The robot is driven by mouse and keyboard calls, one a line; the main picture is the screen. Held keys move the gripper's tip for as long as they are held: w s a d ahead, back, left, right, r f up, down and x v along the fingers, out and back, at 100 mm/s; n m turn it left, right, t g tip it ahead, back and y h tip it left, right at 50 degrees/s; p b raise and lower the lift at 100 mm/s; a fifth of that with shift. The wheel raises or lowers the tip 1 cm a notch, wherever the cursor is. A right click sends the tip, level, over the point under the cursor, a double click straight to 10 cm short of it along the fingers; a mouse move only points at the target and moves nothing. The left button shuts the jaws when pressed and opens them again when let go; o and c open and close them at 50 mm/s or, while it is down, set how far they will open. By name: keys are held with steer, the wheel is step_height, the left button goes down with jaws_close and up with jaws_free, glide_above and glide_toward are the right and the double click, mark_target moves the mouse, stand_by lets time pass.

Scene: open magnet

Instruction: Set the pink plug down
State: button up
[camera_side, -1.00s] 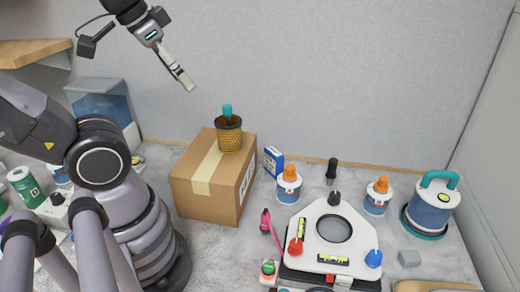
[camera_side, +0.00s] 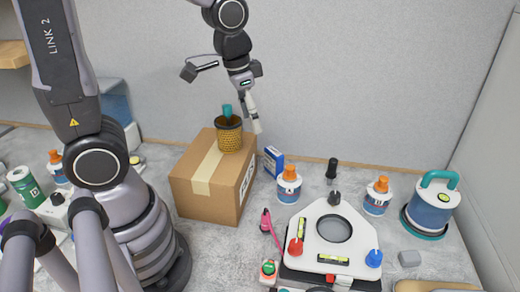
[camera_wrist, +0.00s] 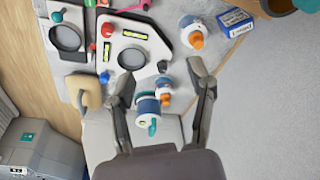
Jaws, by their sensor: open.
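The pink plug (camera_side: 266,219) lies on the grey table, left of the white triangular plate, with a pink strip trailing from it toward the front. Part of a pink strip (camera_wrist: 131,9) shows at the top edge of the wrist view. My gripper (camera_side: 256,128) hangs high in the air, just right of the cardboard box's top, well above and apart from the plug. In the wrist view my gripper (camera_wrist: 162,75) has its two fingers spread with nothing held between them.
The cardboard box (camera_side: 190,190) carries a mesh cup (camera_side: 229,137) near my gripper. A blue-and-white small box (camera_side: 273,161) and orange-capped bottles (camera_side: 289,188) stand behind the white triangular plate (camera_side: 310,240). A blue pot with a teal handle (camera_side: 431,211) stands at right.

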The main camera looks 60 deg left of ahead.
steer(key=m+g, duration=0.2)
glide_above(266, 209)
step_height(266, 209, down, 12)
steer(key=f, duration=0.8)
steer(key=shift+w+d+f, duration=0.15)
steer(key=shift+w+f, duration=0.2)
steer(key=shift+f, duration=0.05)
steer(key=f, duration=0.4)
steer(key=shift+s+f, duration=0.35)
steer(key=shift+s, duration=0.05)
steer(key=shift+f, duration=0.6)
jaws_close()
